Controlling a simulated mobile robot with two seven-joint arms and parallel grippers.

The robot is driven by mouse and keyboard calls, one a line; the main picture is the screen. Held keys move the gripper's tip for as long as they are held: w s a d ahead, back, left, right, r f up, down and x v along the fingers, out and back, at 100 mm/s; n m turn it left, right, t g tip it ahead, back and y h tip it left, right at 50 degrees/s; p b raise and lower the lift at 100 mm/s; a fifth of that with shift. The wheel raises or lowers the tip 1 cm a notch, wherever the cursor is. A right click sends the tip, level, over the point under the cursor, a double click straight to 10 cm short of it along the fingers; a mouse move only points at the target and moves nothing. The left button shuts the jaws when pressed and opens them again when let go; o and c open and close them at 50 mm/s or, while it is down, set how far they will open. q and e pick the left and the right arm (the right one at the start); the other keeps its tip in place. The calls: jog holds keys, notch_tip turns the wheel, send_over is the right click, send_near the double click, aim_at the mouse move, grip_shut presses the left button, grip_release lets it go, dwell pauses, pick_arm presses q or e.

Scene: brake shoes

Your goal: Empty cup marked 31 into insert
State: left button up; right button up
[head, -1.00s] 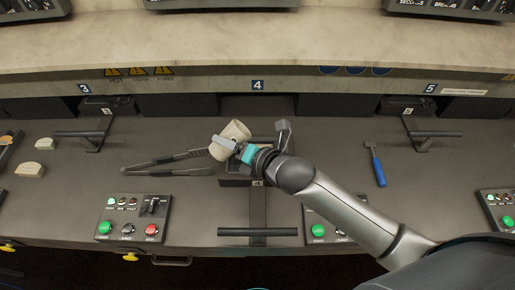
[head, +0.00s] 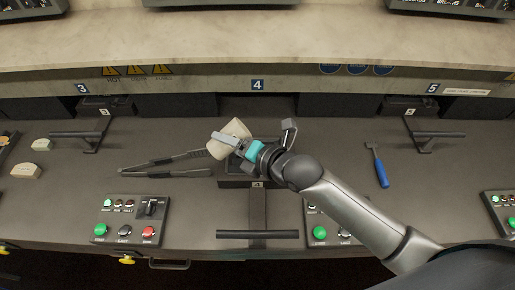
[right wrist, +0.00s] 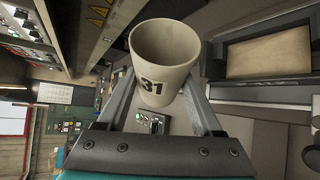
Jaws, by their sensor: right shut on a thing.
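The cream cup marked 31 (head: 238,127) is held above the bench at station 4. In the right wrist view the cup (right wrist: 158,90) shows its black 31 and its open mouth; the part of its inside that shows is plain. My right gripper (head: 226,141) is shut on the cup, with a finger on each side of it in the right wrist view. The cup is tilted in the head view. A dark box-like insert marked 4 (head: 236,183) lies just below it, partly hidden by the cup and gripper. My left gripper is not in view.
Long dark tongs (head: 165,164) lie left of the insert. Pale blocks (head: 27,171) lie at the far left.

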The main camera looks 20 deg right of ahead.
jog(key=shift+r+b, duration=0.1)
jog(key=shift+b, duration=0.2)
jog(key=shift+f+m+y+b, duration=0.3)
jog(key=shift+m+y+b, duration=0.3)
jog(key=shift+b, duration=0.8)
jog(key=shift+w+d+f+m+y+b, duration=0.1)
jog(key=shift+d+f+m+y+b, duration=0.25)
jog(key=shift+b, duration=0.7)
jog(key=shift+w+d+m+y+b, duration=0.15)
jog(key=shift+d+m+b, duration=0.25)
jog(key=shift+b, duration=0.6)
jog(key=shift+d+r+m+t+y+b, duration=0.25)
jog(key=shift+r+m+t+y+b, duration=0.25)
jog(key=shift+b, duration=0.75)
jog(key=shift+d+f+m+y+b, duration=0.25)
jog(key=shift+f+m+y+b, duration=0.3)
jog(key=shift+b, duration=1.45)
jog(key=shift+r, duration=0.1)
jog(key=shift+w+d+r+m+t+y+b, duration=0.1)
jog(key=shift+d+r+m+t+y+b, duration=0.2)
jog(key=shift+m+b, duration=0.8)
